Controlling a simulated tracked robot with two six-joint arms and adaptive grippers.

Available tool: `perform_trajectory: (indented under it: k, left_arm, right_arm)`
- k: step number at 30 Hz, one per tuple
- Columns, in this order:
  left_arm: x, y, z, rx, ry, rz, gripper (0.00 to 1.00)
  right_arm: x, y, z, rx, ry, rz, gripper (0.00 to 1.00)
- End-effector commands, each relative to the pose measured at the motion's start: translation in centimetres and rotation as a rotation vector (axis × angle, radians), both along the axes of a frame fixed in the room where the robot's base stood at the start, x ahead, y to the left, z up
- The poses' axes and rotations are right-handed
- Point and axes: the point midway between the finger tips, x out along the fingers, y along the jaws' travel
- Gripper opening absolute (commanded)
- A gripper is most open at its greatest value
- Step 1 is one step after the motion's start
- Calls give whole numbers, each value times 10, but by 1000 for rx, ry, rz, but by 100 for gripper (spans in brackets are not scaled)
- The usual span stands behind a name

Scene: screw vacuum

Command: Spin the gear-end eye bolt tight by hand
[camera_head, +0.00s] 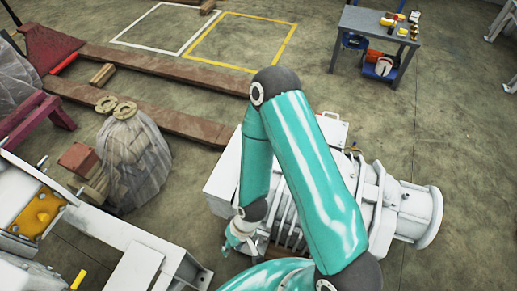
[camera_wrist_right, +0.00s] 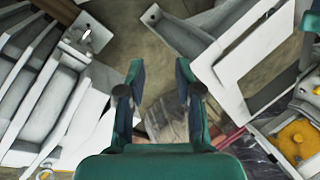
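The pale grey-white screw vacuum pump (camera_head: 385,200) lies in the lower middle of the head view, partly hidden behind my teal right arm. My right gripper (camera_head: 238,235) hangs at the pump's left side. In the right wrist view its two fingers (camera_wrist_right: 160,78) are apart, with only floor showing between them. The ribbed pump body (camera_wrist_right: 40,95) fills the left of that view. A small shiny fitting (camera_wrist_right: 86,34) on it may be an eye bolt, but it is too small to be sure. It is apart from the fingers. My left gripper is not in view.
A white frame (camera_head: 130,240) with a yellow plate (camera_head: 38,212) stands at the lower left. A plastic-wrapped object (camera_head: 135,160) stands beyond it. A table (camera_head: 375,25) with tools is at the back right. Floor is free at right.

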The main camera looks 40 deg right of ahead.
Motion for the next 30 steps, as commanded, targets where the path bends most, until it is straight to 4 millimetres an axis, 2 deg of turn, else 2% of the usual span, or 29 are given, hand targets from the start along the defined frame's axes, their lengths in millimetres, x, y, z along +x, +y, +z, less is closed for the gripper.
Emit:
perform_trajectory:
  k: [8, 11, 14, 17, 18, 20, 22, 24, 27, 30]
  left_arm:
    - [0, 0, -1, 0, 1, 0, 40]
    - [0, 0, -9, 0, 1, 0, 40]
    - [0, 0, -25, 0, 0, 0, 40]
    - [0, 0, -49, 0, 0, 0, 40]
    - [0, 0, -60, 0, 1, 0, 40]
    - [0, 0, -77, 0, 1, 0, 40]
    - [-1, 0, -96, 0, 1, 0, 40]
    - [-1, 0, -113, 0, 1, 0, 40]
    - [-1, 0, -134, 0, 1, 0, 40]
    - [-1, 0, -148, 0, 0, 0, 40]
  right_arm:
    - [1, -1, -1, 0, -2, 2, 34]
    - [15, -9, -9, -6, -20, 18, 34]
    - [46, -33, -24, -22, -59, 66, 34]
    - [92, -74, -39, -47, -119, 148, 34]
    - [112, -96, -42, -61, -148, 193, 34]
    - [141, -134, -42, -79, -193, 263, 34]
    - [169, -184, -34, -105, -249, 353, 34]
    - [187, -234, -19, -130, -304, 447, 34]
    - [198, -296, 11, -169, -376, 574, 34]
    - [196, -341, 41, -201, -430, 682, 34]
